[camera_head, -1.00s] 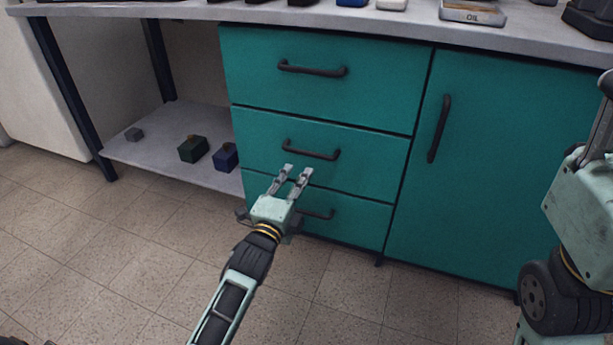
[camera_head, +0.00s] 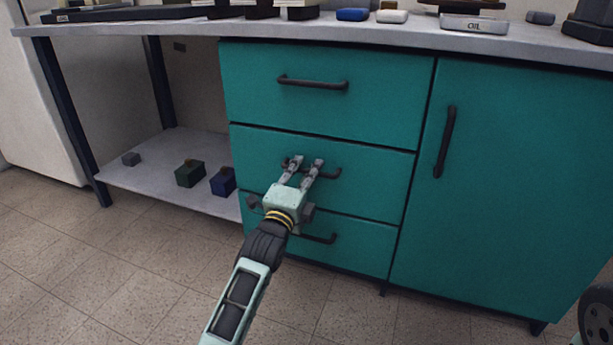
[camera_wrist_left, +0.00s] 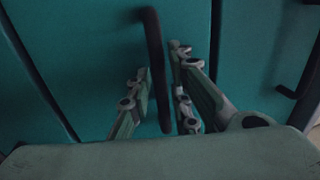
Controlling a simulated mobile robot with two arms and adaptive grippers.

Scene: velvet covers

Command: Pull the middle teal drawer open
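The middle teal drawer (camera_head: 378,178) is flush with the cabinet front, between an upper and a lower drawer. Its dark bar handle (camera_head: 333,173) is partly covered by my left gripper (camera_head: 307,164). In the left wrist view the handle (camera_wrist_left: 154,62) runs up and down between the two fingers of my left gripper (camera_wrist_left: 160,68). The fingers are open, one on each side of the bar, with a visible gap at least on the left. Whether the right finger touches the bar I cannot tell. My right gripper is not in view.
The upper drawer (camera_head: 390,105) and lower drawer (camera_head: 360,245) look shut. A teal door (camera_head: 500,200) with an upright handle is to the right. The worktop (camera_head: 400,35) holds several items. A low shelf (camera_head: 150,180) with small boxes is at left. Floor in front is clear.

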